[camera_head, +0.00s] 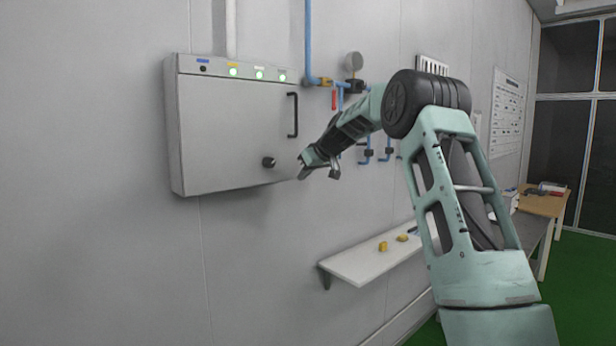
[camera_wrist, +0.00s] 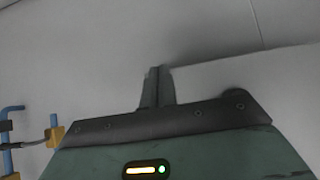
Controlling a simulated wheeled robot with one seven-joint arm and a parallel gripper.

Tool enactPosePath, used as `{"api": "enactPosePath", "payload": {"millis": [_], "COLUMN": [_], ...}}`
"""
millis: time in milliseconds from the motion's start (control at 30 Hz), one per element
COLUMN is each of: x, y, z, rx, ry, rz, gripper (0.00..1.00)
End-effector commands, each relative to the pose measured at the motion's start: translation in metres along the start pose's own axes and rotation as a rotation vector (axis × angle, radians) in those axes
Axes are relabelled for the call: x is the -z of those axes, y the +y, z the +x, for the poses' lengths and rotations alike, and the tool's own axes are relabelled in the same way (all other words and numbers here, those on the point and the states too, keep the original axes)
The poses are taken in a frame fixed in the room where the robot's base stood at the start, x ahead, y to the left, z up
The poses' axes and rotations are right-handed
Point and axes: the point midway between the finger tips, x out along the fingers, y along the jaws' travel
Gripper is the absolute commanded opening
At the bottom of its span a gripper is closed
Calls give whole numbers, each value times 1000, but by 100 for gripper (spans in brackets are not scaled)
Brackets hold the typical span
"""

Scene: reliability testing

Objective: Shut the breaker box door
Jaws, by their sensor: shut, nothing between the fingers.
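The grey breaker box (camera_head: 230,128) hangs on the wall at the left in the head view. Its door (camera_head: 225,120) lies flush or nearly so; I cannot tell whether a small gap remains. The door has a black bar handle (camera_head: 293,114) near its right edge and a dark round knob (camera_head: 268,162) below. My gripper (camera_head: 303,172) is shut and empty, at the door's lower right corner; contact cannot be told. In the wrist view, the shut fingers (camera_wrist: 157,80) point at a pale surface, with a lighter panel edge (camera_wrist: 250,65) beside them.
A white shelf (camera_head: 355,266) with small yellow pieces (camera_head: 383,246) is below. A wooden table (camera_head: 545,203) stands far right. The wall below the box is clear.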

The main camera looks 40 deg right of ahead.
Motion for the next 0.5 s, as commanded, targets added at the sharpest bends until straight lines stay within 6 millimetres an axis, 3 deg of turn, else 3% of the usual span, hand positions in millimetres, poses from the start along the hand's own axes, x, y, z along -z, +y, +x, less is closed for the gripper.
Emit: {"api": "enactPosePath", "payload": {"millis": [500], "x": [-4], "y": [-1], "z": [-66], "rx": [-4], "ry": [-1], "rz": [-2], "gripper": [0]}}
